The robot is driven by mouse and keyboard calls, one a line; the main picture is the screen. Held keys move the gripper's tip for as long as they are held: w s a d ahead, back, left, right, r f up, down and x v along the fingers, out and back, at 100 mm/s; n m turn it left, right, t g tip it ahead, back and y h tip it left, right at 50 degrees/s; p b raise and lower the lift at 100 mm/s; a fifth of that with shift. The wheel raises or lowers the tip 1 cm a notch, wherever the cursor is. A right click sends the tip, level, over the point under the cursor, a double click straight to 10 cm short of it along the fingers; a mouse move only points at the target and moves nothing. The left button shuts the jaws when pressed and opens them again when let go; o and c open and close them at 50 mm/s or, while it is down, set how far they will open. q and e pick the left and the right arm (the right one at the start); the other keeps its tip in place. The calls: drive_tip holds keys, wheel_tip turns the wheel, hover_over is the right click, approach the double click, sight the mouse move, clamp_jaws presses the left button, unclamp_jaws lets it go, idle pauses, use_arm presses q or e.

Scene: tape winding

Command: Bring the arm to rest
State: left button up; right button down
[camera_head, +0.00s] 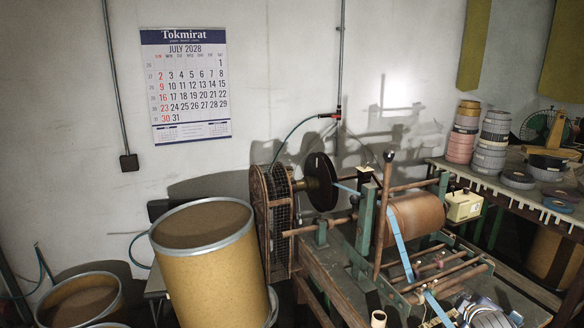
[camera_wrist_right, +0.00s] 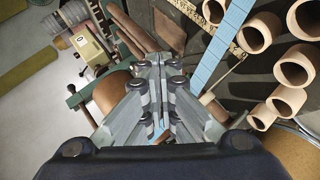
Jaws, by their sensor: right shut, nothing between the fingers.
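My right gripper (camera_wrist_right: 160,68) fills the middle of the right wrist view. Its grey fingers are together, with nothing between them. In that view it hangs over the winding machine area, with a blue tape strip (camera_wrist_right: 216,48) and cardboard tubes to its right, apart from it as far as I can tell. In the head view, grey metal parts show at the bottom edge right of the middle; I cannot tell clearly what they are. My left gripper is not in view.
The winding machine carries a brown roll (camera_head: 415,218) with a blue tape strip (camera_head: 399,245) hanging down. A large drum (camera_head: 215,270) stands at its left. The right-hand table (camera_head: 450,170) holds stacked tape rolls (camera_head: 491,145). A wall calendar (camera_head: 187,90) hangs behind.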

drive_tip(key=s+a+f+m+g+y, duration=0.1)
drive_tip(key=s+a+f+g, duration=0.1)
drive_tip(key=s+a+f, duration=0.5)
drive_tip(key=s+a+f+m+g+y, duration=0.1)
drive_tip(key=s+a+f+y, duration=0.1)
drive_tip(key=s+a+f, duration=0.45)
drive_tip(key=s+a+r+m+g+y, duration=0.15)
drive_tip(key=s+a, duration=0.35)
drive_tip(key=s, duration=0.7)
drive_tip(key=s+a+m+g, duration=0.3)
drive_tip(key=s+a, duration=0.2)
drive_tip(key=s, duration=0.8)
wheel_tip(320, 180, down, 28)
drive_tip(key=s+g, duration=0.1)
drive_tip(key=s, duration=0.1)
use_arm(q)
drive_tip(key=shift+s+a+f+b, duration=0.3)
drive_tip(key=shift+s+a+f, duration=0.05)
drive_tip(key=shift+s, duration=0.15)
use_arm(e)
drive_tip(key=s+d+f+g, duration=0.1)
drive_tip(key=s+d+f, duration=0.1)
drive_tip(key=s+f, duration=1.3)
drive_tip(key=shift+s+d, duration=0.4)
drive_tip(key=shift+s, duration=0.35)
